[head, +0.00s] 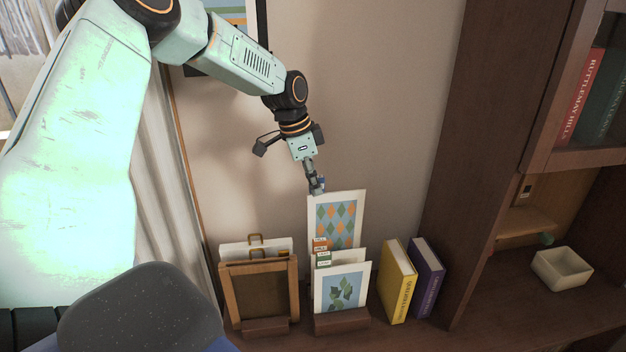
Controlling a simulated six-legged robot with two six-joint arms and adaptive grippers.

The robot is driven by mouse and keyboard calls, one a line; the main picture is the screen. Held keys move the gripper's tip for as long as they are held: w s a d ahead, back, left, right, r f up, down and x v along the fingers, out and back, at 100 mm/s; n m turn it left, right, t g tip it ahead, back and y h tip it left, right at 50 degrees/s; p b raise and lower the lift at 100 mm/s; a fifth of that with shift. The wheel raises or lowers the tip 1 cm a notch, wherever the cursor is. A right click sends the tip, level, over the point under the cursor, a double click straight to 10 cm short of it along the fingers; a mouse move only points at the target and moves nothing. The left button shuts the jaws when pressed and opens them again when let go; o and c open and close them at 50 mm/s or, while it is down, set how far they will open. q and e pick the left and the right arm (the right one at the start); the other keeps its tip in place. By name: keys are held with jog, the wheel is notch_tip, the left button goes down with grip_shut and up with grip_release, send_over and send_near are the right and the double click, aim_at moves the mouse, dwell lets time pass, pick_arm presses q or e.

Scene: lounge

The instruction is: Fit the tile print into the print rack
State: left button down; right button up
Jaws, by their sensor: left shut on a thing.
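The tile print (348,206), a white-edged sheet with orange, green and blue diamonds, is upright behind the other prints. My left gripper (317,187) is shut on its top edge near the left corner. The print rack (342,322) is a low dark wooden holder on the shelf, with a leaf print (342,290) at its front and another pale sheet behind that. These hide the tile print's lower edge, so I cannot tell whether it touches the rack. Small coloured tabs (321,252) show in front of the tile print's left side. My right gripper is out of view.
A yellow book (398,282) and a purple book (427,278) stand to the right. A pale open box (562,268) sits farther right. The wall (370,90) is close behind.

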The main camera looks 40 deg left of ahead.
aim_at(313, 212)
pick_arm(q)
jog(key=shift+x, duration=1)
jog(key=shift+s+a+f, duration=0.1)
jog(key=shift+f, duration=0.45)
jog(key=shift+s+a+f, duration=0.1)
jog(key=shift+f, duration=0.45)
jog(key=shift+x, duration=0.85)
jog(key=shift+a+f, duration=0.15)
jog(key=shift+f, duration=0.55)
jog(key=shift+s+f+b, duration=0.15)
jog(key=shift+f+b, duration=0.25)
jog(key=shift+f, duration=0.4)
